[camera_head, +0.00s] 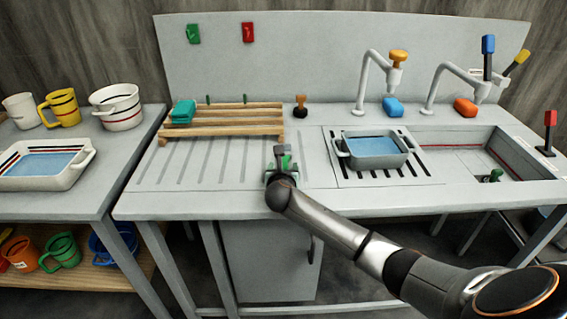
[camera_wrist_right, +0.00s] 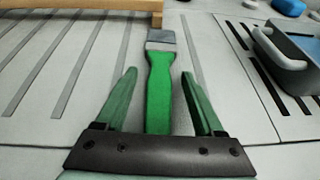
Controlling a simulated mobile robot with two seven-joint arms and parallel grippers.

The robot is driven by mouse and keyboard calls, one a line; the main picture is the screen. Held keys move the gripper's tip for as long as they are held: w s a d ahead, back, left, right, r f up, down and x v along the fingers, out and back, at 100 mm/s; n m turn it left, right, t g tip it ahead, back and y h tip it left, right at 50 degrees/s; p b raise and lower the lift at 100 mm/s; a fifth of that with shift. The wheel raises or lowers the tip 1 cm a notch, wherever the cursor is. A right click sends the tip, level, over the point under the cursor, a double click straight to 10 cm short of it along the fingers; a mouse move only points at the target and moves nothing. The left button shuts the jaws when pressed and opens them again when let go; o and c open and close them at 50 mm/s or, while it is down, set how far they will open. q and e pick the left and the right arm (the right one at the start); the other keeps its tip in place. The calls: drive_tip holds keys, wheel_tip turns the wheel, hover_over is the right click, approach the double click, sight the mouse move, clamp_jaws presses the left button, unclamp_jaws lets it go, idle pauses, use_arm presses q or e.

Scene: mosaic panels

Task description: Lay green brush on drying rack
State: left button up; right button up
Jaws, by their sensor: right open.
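The green brush (camera_wrist_right: 160,88) lies on the grooved grey counter in the right wrist view, its grey head pointing away from me. My right gripper (camera_wrist_right: 158,77) is open, with one finger on each side of the brush's green handle and gaps visible between. In the head view my right gripper (camera_head: 282,163) is low over the counter and mostly covers the brush. The wooden drying rack (camera_head: 232,124) stands just behind and to the left of it; its edge also shows in the wrist view (camera_wrist_right: 90,4). My left gripper is not in view.
A teal block (camera_head: 182,112) sits on the rack's left end. A brown stamp-like object (camera_head: 300,107) stands right of the rack. A grey tub of water (camera_head: 372,152) is to the right, beside the sink (camera_head: 470,150). The counter left of my gripper is clear.

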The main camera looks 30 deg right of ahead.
drive_tip(key=shift+w+d+f, duration=0.15)
drive_tip(key=shift+w+d, duration=0.05)
drive_tip(key=shift+w, duration=0.05)
clamp_jaws()
idle(0.5)
